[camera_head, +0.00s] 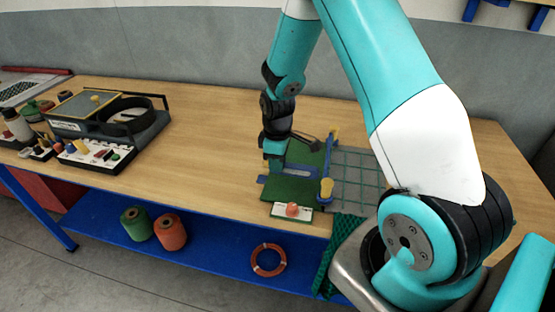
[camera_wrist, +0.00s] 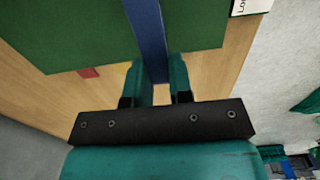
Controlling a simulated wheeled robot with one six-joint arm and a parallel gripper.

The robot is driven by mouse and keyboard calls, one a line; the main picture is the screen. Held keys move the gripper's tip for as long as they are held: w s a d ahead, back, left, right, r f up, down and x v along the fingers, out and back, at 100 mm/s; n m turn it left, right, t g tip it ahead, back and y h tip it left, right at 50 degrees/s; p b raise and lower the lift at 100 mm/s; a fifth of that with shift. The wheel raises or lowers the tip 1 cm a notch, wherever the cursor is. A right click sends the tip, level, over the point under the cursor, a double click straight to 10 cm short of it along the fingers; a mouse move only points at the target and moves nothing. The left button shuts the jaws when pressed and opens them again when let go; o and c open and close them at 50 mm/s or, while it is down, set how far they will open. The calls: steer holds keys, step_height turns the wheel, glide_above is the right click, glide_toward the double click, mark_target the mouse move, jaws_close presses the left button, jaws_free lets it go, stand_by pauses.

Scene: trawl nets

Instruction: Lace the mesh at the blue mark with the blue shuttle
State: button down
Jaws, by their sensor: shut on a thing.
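My gripper (camera_wrist: 158,80) is shut on a long blue shuttle (camera_wrist: 147,35), which runs up between the fingers in the wrist view. In the head view my gripper (camera_head: 274,164) points down at the left part of a green board (camera_head: 290,190) on the bench. The shuttle's blue body (camera_head: 300,172) shows just right of the fingers, over the board. I cannot tell whether it touches the board. A grey-green mesh (camera_head: 358,178) lies right of the board, partly hidden by my arm. I cannot make out a blue mark on the mesh.
Yellow-topped posts (camera_head: 326,188) stand at the mesh's left edge. A white card with an orange-red knob (camera_head: 292,210) sits in front of the board. A grey machine (camera_head: 120,120) and a tray of small parts (camera_head: 95,152) stand left. The bench between is clear.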

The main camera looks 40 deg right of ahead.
mark_target(312, 168)
step_height(312, 168, down, 3)
steer(key=shift+f+b, duration=0.15)
steer(key=shift+b, duration=1)
steer(key=shift+s+d+r+p, duration=0.3)
steer(key=shift+s+d, duration=0.25)
steer(key=shift+s, duration=0.1)
steer(key=shift+s+d, duration=0.8)
steer(key=shift+s, duration=0.2)
steer(key=shift+s+d, duration=0.75)
steer(key=shift+s, duration=0.3)
steer(key=shift+s+d, duration=0.8)
steer(key=shift+s, duration=0.2)
steer(key=c, duration=0.9)
jaws_free()
steer(key=shift+c, duration=0.2)
step_height(312, 168, up, 17)
steer(key=shift+r, duration=0.15)
